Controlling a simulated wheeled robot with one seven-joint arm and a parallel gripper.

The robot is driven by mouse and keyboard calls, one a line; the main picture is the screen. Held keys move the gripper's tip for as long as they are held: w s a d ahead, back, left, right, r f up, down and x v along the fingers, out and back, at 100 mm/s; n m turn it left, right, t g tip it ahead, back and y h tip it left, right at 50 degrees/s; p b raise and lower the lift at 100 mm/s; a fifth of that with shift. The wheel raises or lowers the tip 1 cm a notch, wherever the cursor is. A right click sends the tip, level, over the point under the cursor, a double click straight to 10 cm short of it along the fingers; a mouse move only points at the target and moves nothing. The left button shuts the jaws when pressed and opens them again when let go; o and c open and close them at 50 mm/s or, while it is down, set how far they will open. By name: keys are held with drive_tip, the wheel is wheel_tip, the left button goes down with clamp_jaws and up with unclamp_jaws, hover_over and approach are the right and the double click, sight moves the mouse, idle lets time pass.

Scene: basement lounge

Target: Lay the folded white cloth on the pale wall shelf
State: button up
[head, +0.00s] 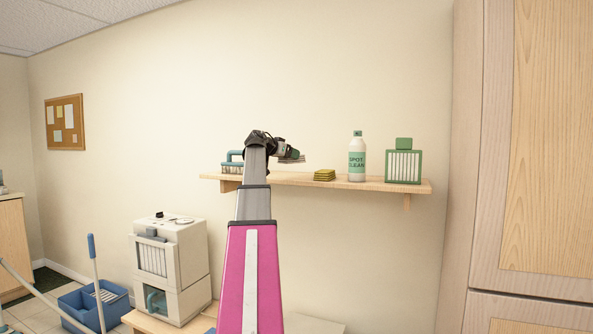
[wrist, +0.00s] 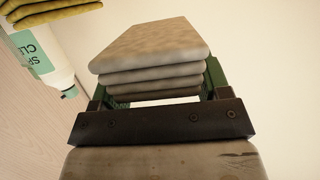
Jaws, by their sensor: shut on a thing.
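The folded cloth (wrist: 155,48) fills the upper middle of the wrist view, a stack of several greyish off-white layers. My gripper (wrist: 160,92) is shut on it, with a dark green-edged finger at each side. In the head view my gripper (head: 284,149) is at the end of my raised arm, and the cloth (head: 292,159) shows as a thin pale edge at its right. The pale wall shelf (head: 285,178) is a wooden board on brackets. The cloth appears above the board's line with wall showing between; whether it is over the board or in front, I cannot tell.
Bare board shows between brush and yellow cloths, partly behind my arm. A tall wooden cabinet (head: 530,150) stands right.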

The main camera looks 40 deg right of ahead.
drive_tip(key=d+f, duration=0.1)
drive_tip(key=s+d+f, duration=0.1)
drive_tip(key=d, duration=0.1)
drive_tip(key=shift+d, duration=0.1)
drive_tip(key=shift+f, duration=2)
drive_tip(key=shift+f, duration=0.1)
drive_tip(key=o, duration=0.9)
